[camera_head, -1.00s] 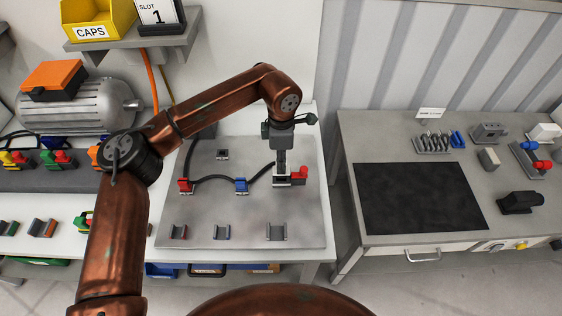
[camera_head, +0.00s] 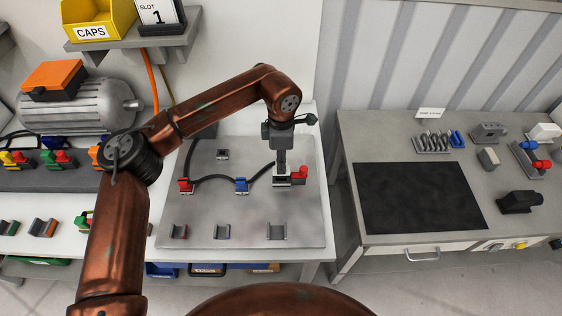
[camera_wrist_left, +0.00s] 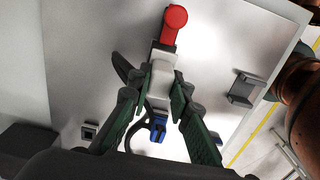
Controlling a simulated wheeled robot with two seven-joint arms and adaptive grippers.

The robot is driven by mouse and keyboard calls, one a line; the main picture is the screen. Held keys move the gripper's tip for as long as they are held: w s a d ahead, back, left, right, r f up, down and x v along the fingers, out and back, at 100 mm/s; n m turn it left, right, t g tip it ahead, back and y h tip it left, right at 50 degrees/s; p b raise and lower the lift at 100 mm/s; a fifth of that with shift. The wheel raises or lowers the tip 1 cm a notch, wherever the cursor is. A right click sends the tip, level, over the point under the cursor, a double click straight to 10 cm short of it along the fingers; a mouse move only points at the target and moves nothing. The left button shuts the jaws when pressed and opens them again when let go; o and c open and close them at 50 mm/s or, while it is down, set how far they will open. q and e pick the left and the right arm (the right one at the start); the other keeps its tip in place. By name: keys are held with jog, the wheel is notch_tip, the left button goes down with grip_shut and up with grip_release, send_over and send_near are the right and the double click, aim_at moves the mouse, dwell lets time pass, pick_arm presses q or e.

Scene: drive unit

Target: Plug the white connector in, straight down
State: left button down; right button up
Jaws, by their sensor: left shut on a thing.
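My left gripper (camera_head: 283,176) is above the right part of the grey board (camera_head: 255,215), pointing down. In the left wrist view its green fingers (camera_wrist_left: 162,98) are shut on the white connector (camera_wrist_left: 159,82). In the head view the connector is mostly hidden behind the gripper. A red rounded part (camera_wrist_left: 174,20) sits just beyond the connector; it also shows in the head view (camera_head: 301,172). I cannot tell whether the connector is seated in anything below it. My right gripper is not in view.
A red connector (camera_head: 185,186) and a blue connector (camera_head: 241,186) stand on the board, joined by a black cable (camera_head: 210,178). Grey holders (camera_head: 277,232) line the board's front. A side table with a black mat (camera_head: 420,197) stands to the right.

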pick_arm(q)
jog(key=shift+f, duration=0.2)
jog(key=shift+f+b, duration=0.5)
jog(key=shift+f, duration=0.95)
jog(key=shift+f, duration=0.15)
jog(key=c, duration=1.7)
grip_release()
jog(key=shift+c, duration=0.2)
notch_tip(320, 180, up, 12)
jog(key=shift+f, duration=0.1)
jog(key=shift+r+p, duration=1.95)
jog(key=shift+r, duration=0.65)
